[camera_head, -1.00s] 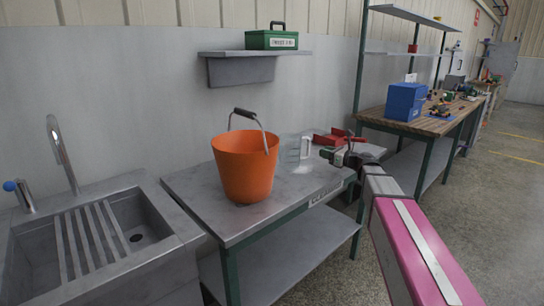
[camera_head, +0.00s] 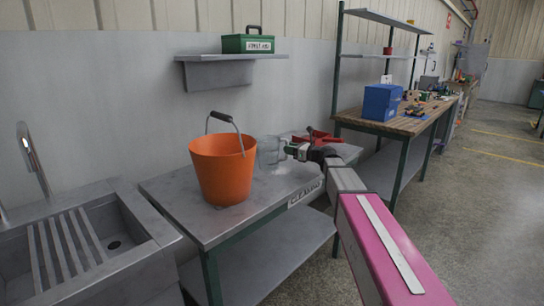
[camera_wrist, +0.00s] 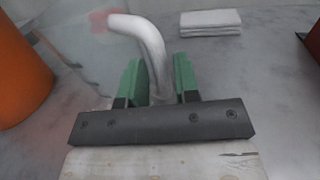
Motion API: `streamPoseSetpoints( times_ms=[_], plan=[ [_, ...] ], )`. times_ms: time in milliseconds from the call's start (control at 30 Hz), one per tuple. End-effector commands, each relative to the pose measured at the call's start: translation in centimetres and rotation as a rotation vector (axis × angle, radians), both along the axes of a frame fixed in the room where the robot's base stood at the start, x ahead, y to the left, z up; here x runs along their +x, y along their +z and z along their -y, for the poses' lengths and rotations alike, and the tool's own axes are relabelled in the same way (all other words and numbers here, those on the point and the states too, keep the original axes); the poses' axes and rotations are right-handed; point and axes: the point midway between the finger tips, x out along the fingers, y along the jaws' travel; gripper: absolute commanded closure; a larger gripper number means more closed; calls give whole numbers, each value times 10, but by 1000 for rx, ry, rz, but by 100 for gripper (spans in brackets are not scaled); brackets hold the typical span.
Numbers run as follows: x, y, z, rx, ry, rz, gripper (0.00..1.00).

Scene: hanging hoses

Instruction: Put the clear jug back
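The clear jug (camera_head: 268,151) stands on the grey cleaning table, just right of the orange bucket. It is faint and see-through, and its far outline is hard to make out. My gripper (camera_head: 296,151) is at the jug's right side, by its handle. In the wrist view, the pale curved handle (camera_wrist: 152,48) runs down between the green fingers of my gripper (camera_wrist: 160,78). The fingers sit close on both sides of the handle and look shut on it. The jug looks upright; any gap under its base cannot be made out.
The orange bucket (camera_head: 223,168) stands close left of the jug. A red object (camera_head: 320,137) lies behind my gripper. A folded white cloth (camera_wrist: 210,22) lies on the table. A wall shelf (camera_head: 230,57) holds a green first-aid box (camera_head: 247,43). A sink (camera_head: 95,235) is at left.

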Motion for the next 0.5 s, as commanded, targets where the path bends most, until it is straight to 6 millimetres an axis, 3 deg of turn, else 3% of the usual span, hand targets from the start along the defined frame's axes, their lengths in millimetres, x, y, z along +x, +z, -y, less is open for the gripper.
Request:
streamPoseSetpoints(
  times_ms=[200,500],
  plan=[
    [15,4,-29,0,1,0,71],
    [17,4,-34,0,0,0,74]
  ],
)
